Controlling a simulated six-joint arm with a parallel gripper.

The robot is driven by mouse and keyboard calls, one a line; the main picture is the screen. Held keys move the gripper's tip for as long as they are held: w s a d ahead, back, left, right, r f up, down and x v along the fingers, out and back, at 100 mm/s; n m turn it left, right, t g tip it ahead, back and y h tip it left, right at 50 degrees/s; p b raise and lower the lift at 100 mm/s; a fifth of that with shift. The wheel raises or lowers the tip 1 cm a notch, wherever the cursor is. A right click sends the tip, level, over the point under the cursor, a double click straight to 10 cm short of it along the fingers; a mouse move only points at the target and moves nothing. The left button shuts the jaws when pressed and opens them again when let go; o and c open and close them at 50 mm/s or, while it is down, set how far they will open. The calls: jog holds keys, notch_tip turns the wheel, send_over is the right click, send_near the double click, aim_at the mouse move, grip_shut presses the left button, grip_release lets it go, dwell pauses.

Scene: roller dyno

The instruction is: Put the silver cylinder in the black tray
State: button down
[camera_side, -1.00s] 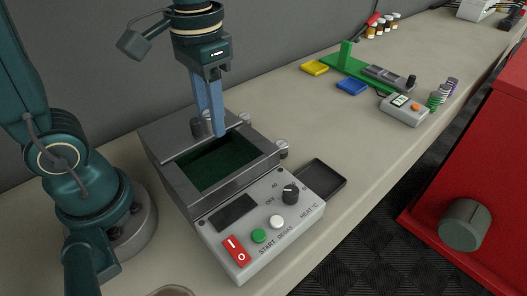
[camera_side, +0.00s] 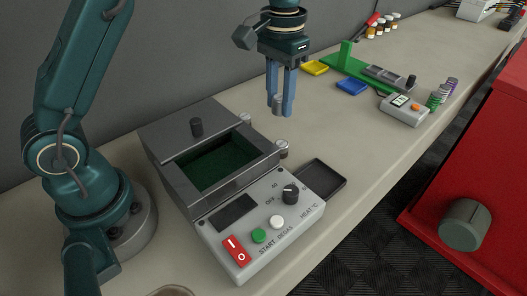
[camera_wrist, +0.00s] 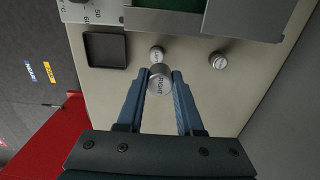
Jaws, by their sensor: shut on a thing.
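My gripper (camera_side: 281,108) is shut on a silver cylinder (camera_side: 278,103) and holds it upright in the air above the bench, behind and to the right of the metal bath. In the wrist view the cylinder (camera_wrist: 159,81) shows between the blue fingertips, with dark lettering on its top that is too small to read surely. The black tray (camera_side: 340,188) lies flat and empty on the bench, right of the bath's control panel. It also shows in the wrist view (camera_wrist: 104,65), left of and beyond the held cylinder.
Two more silver cylinders, one nearer the tray (camera_side: 281,147) and one farther back (camera_side: 245,118), stand beside the metal bath (camera_side: 160,150). Yellow (camera_side: 315,67) and blue (camera_side: 352,86) trays lie farther back.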

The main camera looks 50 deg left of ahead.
send_over(319, 181)
notch_tip(319, 181, down, 7)
jog(key=shift+r, duration=0.1)
jog(key=shift+f, duration=2)
jog(key=c, duration=0.6)
grip_release()
jog(key=shift+f, duration=0.1)
jog(key=shift+o, duration=0.2)
